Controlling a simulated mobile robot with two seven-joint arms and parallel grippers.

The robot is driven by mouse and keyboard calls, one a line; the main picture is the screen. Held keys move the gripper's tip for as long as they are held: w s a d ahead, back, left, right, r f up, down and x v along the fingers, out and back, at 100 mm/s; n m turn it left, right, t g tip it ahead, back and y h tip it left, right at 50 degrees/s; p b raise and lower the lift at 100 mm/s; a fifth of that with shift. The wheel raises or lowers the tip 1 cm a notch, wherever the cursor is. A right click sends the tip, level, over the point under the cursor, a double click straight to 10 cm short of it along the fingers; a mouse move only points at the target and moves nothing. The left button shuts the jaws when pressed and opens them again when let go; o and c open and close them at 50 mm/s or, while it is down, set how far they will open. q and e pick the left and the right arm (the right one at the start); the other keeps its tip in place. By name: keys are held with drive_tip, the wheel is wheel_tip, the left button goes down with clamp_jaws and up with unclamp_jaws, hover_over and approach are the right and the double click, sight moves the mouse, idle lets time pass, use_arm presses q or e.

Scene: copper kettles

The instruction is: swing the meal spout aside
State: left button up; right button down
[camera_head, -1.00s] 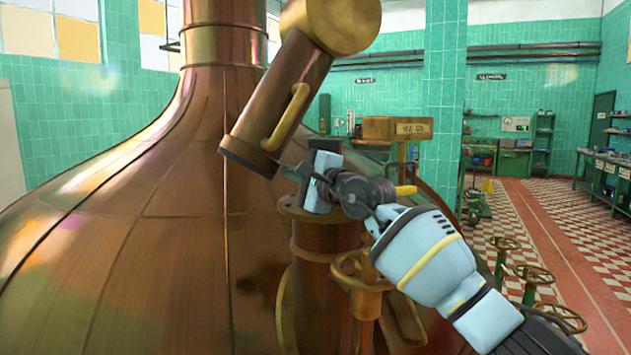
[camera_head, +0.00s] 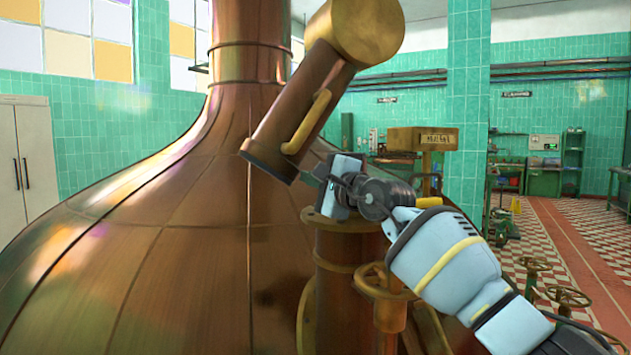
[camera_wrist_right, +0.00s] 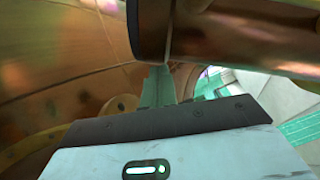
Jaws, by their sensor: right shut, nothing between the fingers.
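The meal spout (camera_head: 302,105) is a copper tube with a brass handle (camera_head: 306,122), a brass round top and a dark lower rim. It hangs tilted, its lower end to the left of the flanged copper pipe (camera_head: 345,255). My right gripper (camera_head: 324,176) is shut and empty, just right of the spout's lower end and above the pipe's flange. I cannot tell whether it touches the spout. In the right wrist view the spout (camera_wrist_right: 235,38) crosses close in front of the gripper, its dark rim at the upper middle. My left gripper is not in view.
The big copper kettle dome (camera_head: 150,250) fills the left and middle. A brass box (camera_head: 422,139) on a post stands behind my right arm. Brass handwheels (camera_head: 388,282) stand beside the pipe and at lower right. The tiled floor at far right is open.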

drive_tip(key=shift+s+a+r, duration=0.35)
drive_tip(key=shift+s+a, duration=0.1)
drive_tip(key=shift+a, duration=0.15)
drive_tip(key=shift+s+d, duration=0.35)
drive_tip(key=shift+s, duration=0.15)
drive_tip(key=w+d+v, duration=0.1)
drive_tip(key=v, duration=0.5)
drive_tip(key=shift+s+d+f+p, duration=0.25)
drive_tip(key=shift+s+f+p, duration=0.05)
drive_tip(key=shift+f+p, duration=0.15)
